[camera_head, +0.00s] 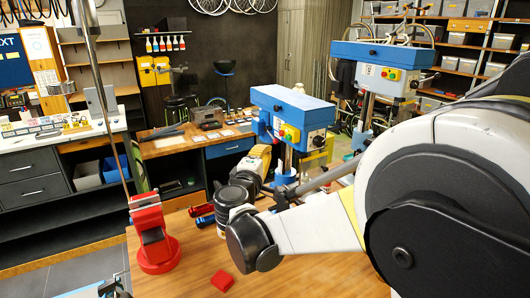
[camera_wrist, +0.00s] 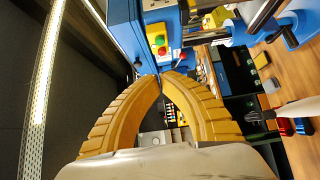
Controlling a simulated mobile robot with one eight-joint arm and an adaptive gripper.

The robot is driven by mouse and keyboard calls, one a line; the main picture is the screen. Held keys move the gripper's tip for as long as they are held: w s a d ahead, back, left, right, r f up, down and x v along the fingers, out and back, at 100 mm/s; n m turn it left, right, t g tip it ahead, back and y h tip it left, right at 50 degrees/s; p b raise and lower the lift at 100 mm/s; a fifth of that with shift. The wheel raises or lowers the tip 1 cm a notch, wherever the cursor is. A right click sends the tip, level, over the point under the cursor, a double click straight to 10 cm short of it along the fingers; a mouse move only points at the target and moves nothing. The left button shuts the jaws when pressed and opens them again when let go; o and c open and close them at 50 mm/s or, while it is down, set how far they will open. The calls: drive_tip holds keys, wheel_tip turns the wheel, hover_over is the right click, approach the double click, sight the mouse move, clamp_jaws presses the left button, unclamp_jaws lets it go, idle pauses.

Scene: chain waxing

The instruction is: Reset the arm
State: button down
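My gripper (camera_wrist: 160,77) has two ribbed yellow fingers. In the wrist view their tips meet, with nothing visible between them. In the head view the yellow gripper (camera_head: 260,157) is raised above the wooden workbench (camera_head: 195,262), in front of the nearer blue drill press (camera_head: 292,112). My arm reaches in from the right and hides part of the bench. The drill press also shows close behind the fingertips in the wrist view (camera_wrist: 124,30). Whether the gripper touches the press cannot be told.
A red vise (camera_head: 157,240) stands at the bench's left edge. A small red block (camera_head: 222,281) lies at the front. Red and blue items (camera_head: 203,213) lie near my arm. A second drill press (camera_head: 383,68) stands behind. Open floor lies left of the bench.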

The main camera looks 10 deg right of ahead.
drive_tip(key=s+d+f+m+g+y+b, duration=0.1)
drive_tip(key=s+d+f+m+g+b, duration=0.35)
drive_tip(key=s+f, duration=0.45)
drive_tip(key=s+d+f+m+g+y+b, duration=0.1)
drive_tip(key=s+d+f+m+g+b, duration=0.15)
drive_tip(key=s+d+f+b, duration=0.45)
drive_tip(key=s+a+f+m+g+y+b, duration=0.1)
drive_tip(key=s+a+f+m+y+b, duration=0.1)
drive_tip(key=s+f, duration=0.6)
drive_tip(key=s+a+f+m+g+y+b, duration=0.1)
drive_tip(key=s+a+f+m+y+b, duration=0.2)
drive_tip(key=s+f, duration=0.4)
drive_tip(key=s+a+y+b, duration=0.1)
drive_tip(key=s+a+b, duration=0.1)
drive_tip(key=shift+a+f+m+b, duration=0.15)
drive_tip(key=shift+f+m+b, duration=0.15)
drive_tip(key=shift+f+b, duration=0.1)
